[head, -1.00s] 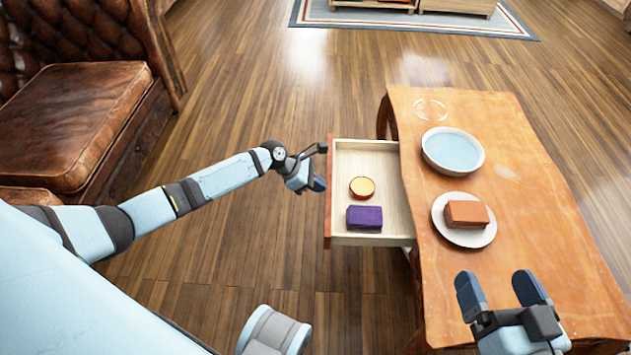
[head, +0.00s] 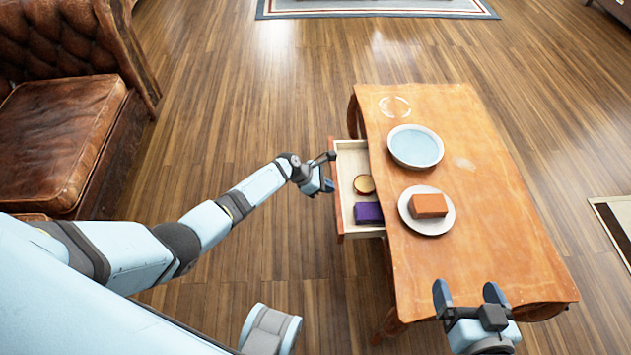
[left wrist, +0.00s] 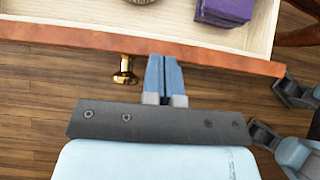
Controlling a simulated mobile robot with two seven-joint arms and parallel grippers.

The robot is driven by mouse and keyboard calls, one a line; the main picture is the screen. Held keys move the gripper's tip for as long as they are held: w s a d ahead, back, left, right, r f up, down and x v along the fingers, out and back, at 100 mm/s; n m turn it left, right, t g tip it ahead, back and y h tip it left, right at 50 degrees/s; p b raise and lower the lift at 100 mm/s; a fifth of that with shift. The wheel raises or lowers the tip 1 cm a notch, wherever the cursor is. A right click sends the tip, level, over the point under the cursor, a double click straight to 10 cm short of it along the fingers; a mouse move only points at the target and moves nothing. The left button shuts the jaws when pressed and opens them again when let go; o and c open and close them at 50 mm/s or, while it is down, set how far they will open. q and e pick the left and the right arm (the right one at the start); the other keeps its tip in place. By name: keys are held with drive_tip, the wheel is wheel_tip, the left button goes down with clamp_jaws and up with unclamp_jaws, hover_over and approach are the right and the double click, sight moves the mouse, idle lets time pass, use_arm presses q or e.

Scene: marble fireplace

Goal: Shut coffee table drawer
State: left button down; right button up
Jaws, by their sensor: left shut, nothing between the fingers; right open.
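The wooden coffee table (head: 440,150) stands right of centre in the head view. Its drawer (head: 352,158) sticks out part way from the left side, holding a round yellow-topped item (head: 364,184) and a purple block (head: 368,212). My left gripper (head: 328,172) is shut and empty at the drawer's front panel. In the left wrist view its closed fingers (left wrist: 163,75) reach the orange-brown front panel (left wrist: 60,34), beside a brass knob (left wrist: 125,72). Exact contact is hard to tell. My right gripper (head: 470,296) is open and empty over the table's near end.
A pale blue bowl (head: 415,147) and a white plate (head: 444,223) with an orange-brown block (head: 428,205) stand on the tabletop. A leather sofa (head: 62,130) is at the left. Wooden floor (head: 220,120) lies clear between sofa and table.

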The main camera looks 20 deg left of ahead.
use_arm(q)
hover_over(354, 197)
drive_tip(key=shift+b, duration=0.3)
idle(0.5)
